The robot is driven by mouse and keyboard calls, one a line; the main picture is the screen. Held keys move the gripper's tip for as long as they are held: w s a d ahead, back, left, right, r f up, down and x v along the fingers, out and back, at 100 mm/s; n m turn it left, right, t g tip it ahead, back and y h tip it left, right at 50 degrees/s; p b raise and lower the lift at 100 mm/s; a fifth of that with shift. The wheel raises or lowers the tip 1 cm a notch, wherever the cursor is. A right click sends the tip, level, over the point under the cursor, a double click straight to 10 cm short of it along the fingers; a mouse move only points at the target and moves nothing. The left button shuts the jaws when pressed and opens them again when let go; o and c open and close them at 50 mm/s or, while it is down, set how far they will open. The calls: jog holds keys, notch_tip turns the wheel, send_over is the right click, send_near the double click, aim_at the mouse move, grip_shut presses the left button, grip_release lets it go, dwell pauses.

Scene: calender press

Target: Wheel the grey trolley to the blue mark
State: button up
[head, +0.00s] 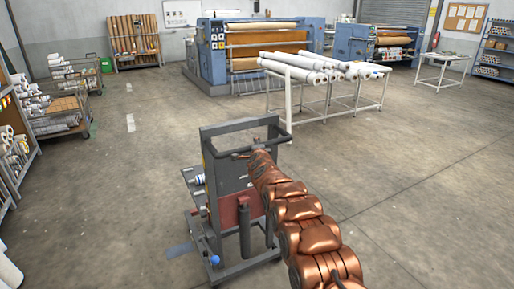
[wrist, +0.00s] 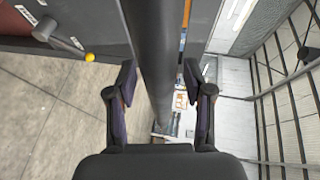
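The grey trolley (head: 228,165) stands upright on the floor in the middle foreground of the head view. It has a tall grey panel, a looped push bar, a red part and dark cylinders low down. The blue mark (head: 180,250) is a faint patch on the floor just left of the trolley's base, and the trolley may hide part of it. My gripper (wrist: 159,70) is at the trolley's dark push bar (wrist: 157,35), which runs between its two fingers.
A white table (head: 345,82) with white rolls stands behind the trolley. Blue calender machines (head: 215,60) are at the back. Carts of rolls (head: 62,122) and shelving line the left side. The floor is open to the right and between the trolley and the carts.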

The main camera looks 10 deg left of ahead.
jog(key=shift+s, duration=0.15)
jog(key=shift+s+r, duration=0.15)
jog(key=shift+s+d, duration=0.1)
jog(key=shift+s, duration=0.4)
jog(key=v, duration=1)
jog(key=shift+s, duration=0.2)
dwell(0.3)
jog(key=shift+d, duration=0.15)
